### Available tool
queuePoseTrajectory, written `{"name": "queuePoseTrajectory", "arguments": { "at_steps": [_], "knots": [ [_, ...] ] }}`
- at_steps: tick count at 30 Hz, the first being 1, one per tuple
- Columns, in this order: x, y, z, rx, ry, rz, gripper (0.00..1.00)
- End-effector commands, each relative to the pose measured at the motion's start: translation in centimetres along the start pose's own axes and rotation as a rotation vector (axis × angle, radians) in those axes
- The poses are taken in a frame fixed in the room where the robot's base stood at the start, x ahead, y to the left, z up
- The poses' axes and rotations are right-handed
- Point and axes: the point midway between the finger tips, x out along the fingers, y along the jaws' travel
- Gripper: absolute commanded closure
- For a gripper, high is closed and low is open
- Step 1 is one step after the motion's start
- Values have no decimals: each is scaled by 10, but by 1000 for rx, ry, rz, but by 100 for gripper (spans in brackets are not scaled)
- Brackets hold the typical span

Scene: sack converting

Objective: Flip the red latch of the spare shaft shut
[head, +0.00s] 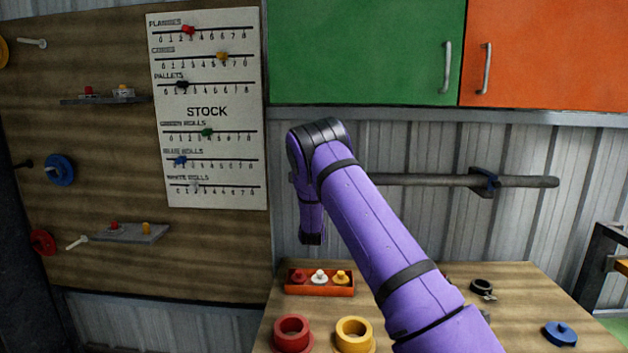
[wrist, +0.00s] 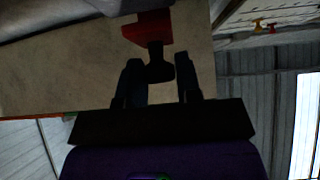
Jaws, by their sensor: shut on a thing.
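The red latch (wrist: 150,24) shows in the wrist view at the top middle, with a dark stem and wider end reaching down from it. My gripper (wrist: 160,68) has one finger on each side of that dark end and is shut on it. In the head view the shaft (head: 535,182) is a grey bar along the wall behind my purple arm, with a blue piece (head: 487,182) around it at the right. The latch and my gripper's fingers cannot be made out in the head view; my arm covers part of the bar.
The bench below holds an orange tray (head: 320,290) of small knobs, a red ring (head: 292,333), a yellow ring (head: 354,333) and a blue disc (head: 560,333). Green (head: 365,50) and orange (head: 545,50) cupboards hang above the bar. A pegboard stands left.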

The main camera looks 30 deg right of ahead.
Motion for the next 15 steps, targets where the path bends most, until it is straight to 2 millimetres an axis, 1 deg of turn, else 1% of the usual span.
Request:
{"name": "queuePoseTrajectory", "arguments": {
  "at_steps": [2, 14, 15],
  "knots": [
    [-3, 0, 4, -1, 2, -1, 100],
    [-5, 0, 5, -1, 4, -1, 100],
    [-5, 0, 5, -1, 3, -1, 61]
  ]
}}
